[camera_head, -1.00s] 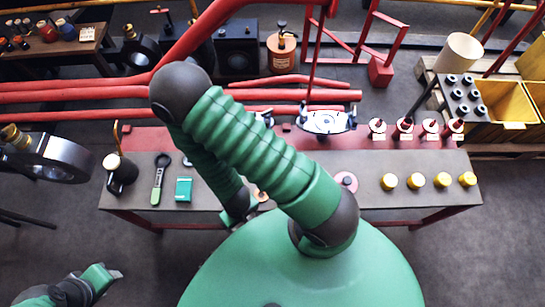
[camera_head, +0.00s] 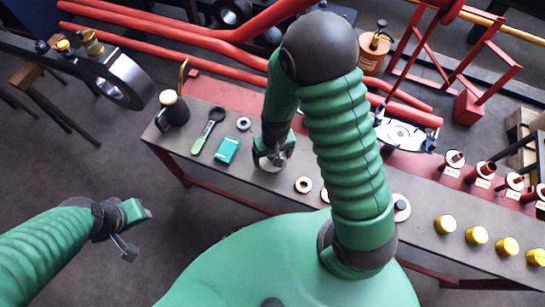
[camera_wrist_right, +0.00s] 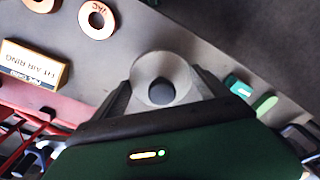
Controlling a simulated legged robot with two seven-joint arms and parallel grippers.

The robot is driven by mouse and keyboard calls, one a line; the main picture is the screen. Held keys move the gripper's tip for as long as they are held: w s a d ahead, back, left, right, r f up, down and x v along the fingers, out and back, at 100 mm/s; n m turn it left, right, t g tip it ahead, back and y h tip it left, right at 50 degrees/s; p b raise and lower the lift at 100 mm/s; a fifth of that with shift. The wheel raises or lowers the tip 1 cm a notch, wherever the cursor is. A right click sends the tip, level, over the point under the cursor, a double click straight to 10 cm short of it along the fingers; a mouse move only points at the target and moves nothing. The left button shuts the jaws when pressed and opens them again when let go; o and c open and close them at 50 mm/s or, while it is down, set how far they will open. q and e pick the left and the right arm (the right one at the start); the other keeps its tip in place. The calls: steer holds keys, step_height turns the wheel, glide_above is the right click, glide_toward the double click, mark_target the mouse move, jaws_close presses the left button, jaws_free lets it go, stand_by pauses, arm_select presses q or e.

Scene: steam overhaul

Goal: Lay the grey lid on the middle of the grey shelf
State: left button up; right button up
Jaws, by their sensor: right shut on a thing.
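The grey lid (camera_wrist_right: 150,68), a round pale disc with a dark knob (camera_wrist_right: 162,91), sits between the fingers of my right gripper (camera_wrist_right: 165,92) in the right wrist view. My right gripper (camera_head: 272,160) is shut on it, over the bench; in the head view the lid is mostly hidden beneath the hand. The long grey bench top (camera_head: 245,178) seems to be the grey shelf; whether the lid touches it I cannot tell. My left gripper (camera_head: 135,230) is off the bench at the lower left, holding nothing visible; its finger opening is unclear.
Left of my right gripper lie a teal box (camera_head: 227,150), a green-handled tool (camera_head: 207,130) and a dark mug (camera_head: 173,108).

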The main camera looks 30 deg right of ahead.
mark_target(272, 158)
steer(key=shift+w+d+f, duration=0.1)
steer(key=shift+w+d, duration=0.1)
steer(key=shift+w, duration=0.25)
steer(key=shift+w+d+f, duration=0.1)
steer(key=shift+w+d, duration=0.1)
steer(key=shift+w, duration=0.2)
step_height(272, 158, down, 4)
steer(key=b, duration=0.4)
steer(key=shift+r, duration=0.35)
steer(key=shift+f, duration=0.6)
steer(key=o, duration=1.9)
steer(key=shift+o, duration=0.2)
steer(key=shift+r, duration=0.1)
